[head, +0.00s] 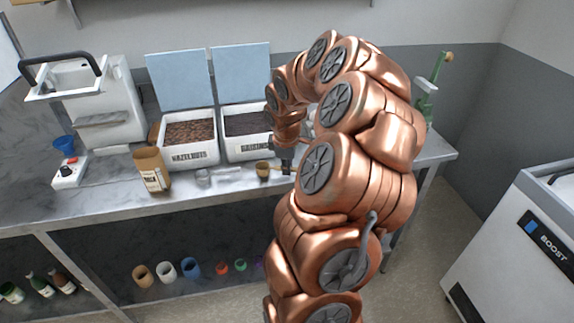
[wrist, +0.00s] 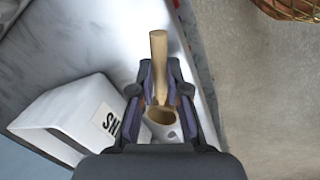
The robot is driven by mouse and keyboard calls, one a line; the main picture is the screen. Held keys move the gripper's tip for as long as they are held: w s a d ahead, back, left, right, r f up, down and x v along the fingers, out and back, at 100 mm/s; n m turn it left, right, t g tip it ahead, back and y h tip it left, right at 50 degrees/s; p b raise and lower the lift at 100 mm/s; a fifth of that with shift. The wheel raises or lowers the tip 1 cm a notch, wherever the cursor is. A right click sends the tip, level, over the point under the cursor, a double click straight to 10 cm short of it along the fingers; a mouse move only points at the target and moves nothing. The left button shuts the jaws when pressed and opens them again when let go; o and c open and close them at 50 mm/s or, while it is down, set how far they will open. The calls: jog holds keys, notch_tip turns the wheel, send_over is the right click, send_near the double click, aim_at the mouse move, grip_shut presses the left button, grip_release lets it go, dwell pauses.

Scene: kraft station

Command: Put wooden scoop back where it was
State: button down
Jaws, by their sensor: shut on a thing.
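The wooden scoop (wrist: 158,55) is in the wrist view, with its light handle pointing to the top of the picture and its bowl at the lower end, between my fingers. My gripper (wrist: 160,92) is shut on it. In the head view the scoop's small brown bowl (head: 262,169) shows just left of my gripper (head: 284,168), in front of the raisin bin near the counter's front edge. I cannot tell whether the scoop touches the counter. Part of its handle is hidden in the head view.
A white hazelnut bin (head: 190,158) and a raisin bin (head: 247,149) have raised blue lids. A kraft bag (head: 152,171) and a clear scoop (head: 228,174) stand left along the counter (head: 215,191).

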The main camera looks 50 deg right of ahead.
jog(key=shift+f, duration=0.35)
jog(key=c, duration=1.2)
grip_release()
jog(key=shift+o, duration=0.2)
jog(key=shift+r, duration=0.1)
jog(key=b+v, duration=0.2)
jog(key=v, duration=0.9)
jog(key=shift+r, duration=0.4)
